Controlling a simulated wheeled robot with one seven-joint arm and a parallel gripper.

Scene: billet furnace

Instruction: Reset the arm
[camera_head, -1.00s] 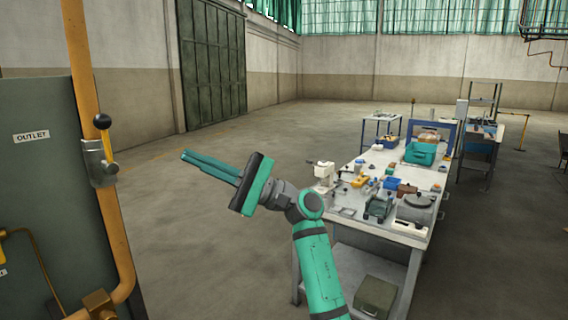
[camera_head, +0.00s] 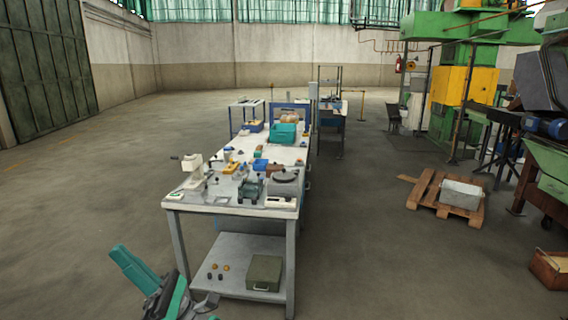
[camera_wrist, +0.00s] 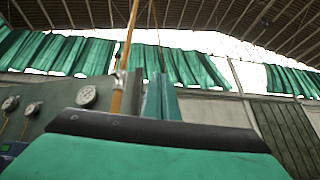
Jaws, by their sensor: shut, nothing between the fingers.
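My gripper (camera_head: 133,268) shows at the lower left of the head view, with its teal fingers together and pointing up and left. It is empty and in free air, in front of and left of the workbench. In the wrist view the teal fingers (camera_wrist: 160,98) rise close together behind the dark edge of the gripper body. Most of my arm is below the lower edge of the head view.
A long workbench (camera_head: 232,209) with tools stands in the middle. A green box (camera_head: 264,272) lies on its lower shelf. A pallet (camera_head: 426,191) with a grey block and green machinery (camera_head: 447,60) stand at right. Gauges (camera_wrist: 87,96) on a panel show in the wrist view. Floor at left is clear.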

